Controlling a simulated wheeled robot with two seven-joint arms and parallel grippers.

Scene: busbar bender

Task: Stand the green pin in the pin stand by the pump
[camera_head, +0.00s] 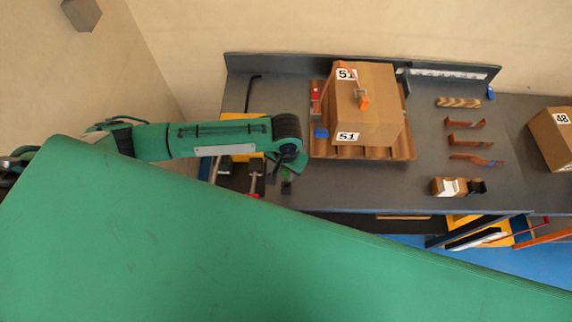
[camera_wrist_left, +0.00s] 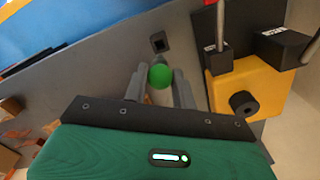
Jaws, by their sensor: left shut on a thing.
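My left gripper (camera_wrist_left: 160,88) is shut on the green pin (camera_wrist_left: 160,77), whose round green end shows between the two grey fingers in the left wrist view. A small black block with a dark square opening (camera_wrist_left: 159,42), which looks like the pin stand, is on the grey bench just beyond the pin, apart from it in the picture. The yellow unit with black fittings and metal rods (camera_wrist_left: 228,88), likely the pump, is to the right. In the head view, my left arm reaches over the bench's left end, and its wrist largely hides the gripper. My right gripper is not in view.
A cardboard box marked 51 (camera_head: 384,105) sits on a wooden pallet (camera_head: 402,150) right of my left arm. Several copper strips (camera_head: 466,124) lie farther right. A box marked 48 (camera_head: 552,138) is at the right edge. Bare bench lies between pallet and strips.

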